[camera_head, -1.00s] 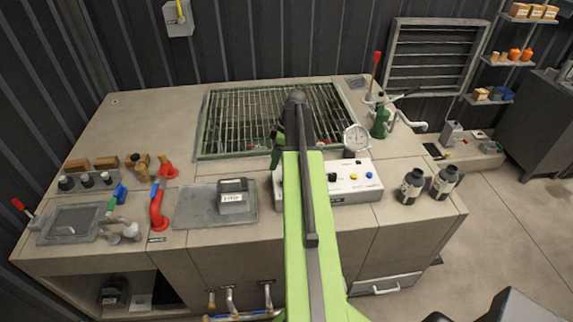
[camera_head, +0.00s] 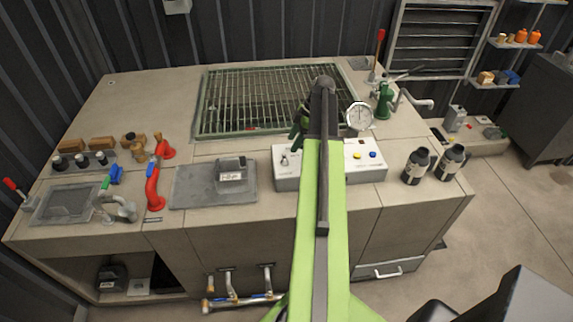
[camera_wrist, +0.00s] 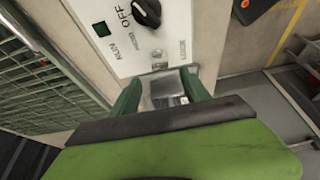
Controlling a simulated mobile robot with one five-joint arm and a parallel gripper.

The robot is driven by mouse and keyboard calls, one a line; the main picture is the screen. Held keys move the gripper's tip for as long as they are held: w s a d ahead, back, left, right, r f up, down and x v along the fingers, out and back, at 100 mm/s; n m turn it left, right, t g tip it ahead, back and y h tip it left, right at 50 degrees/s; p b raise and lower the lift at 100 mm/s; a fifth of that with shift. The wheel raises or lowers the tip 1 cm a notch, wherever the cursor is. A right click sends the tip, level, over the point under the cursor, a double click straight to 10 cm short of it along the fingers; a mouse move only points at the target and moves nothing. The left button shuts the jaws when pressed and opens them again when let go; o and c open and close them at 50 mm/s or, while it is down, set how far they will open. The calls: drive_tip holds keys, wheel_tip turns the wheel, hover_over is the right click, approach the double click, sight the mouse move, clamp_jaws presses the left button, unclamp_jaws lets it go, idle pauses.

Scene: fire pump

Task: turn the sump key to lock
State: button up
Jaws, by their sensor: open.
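The sump key (camera_head: 284,160) appears to be the small grey switch at the left end of the white control box (camera_head: 376,174). In the wrist view, a small grey fitting (camera_wrist: 157,53) sits on the panel's lower part, below a black knob (camera_wrist: 147,12) marked OFF; I cannot tell for sure that it is the key. My gripper (camera_wrist: 160,82) is open and empty, its dark green fingers spread just below the panel's edge in the wrist view. In the head view my gripper (camera_head: 299,128) is above the back edge of the box, right of the key. My arm hides the box's middle.
A grey box (camera_head: 231,174) stands on a dark plate left of the control box. A green-framed grating (camera_head: 225,105) lies behind. A round gauge (camera_head: 359,116) rises behind the control box, and two dark bottles (camera_head: 416,167) stand to its right. Red pipe (camera_head: 154,188) is further left.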

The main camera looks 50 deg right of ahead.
sight(285, 156)
drive_tip(key=b+x, duration=0.6)
drive_tip(key=x, duration=0.2)
drive_tip(key=shift+f, duration=0.2)
drive_tip(key=shift+r, duration=0.1)
clamp_jaws()
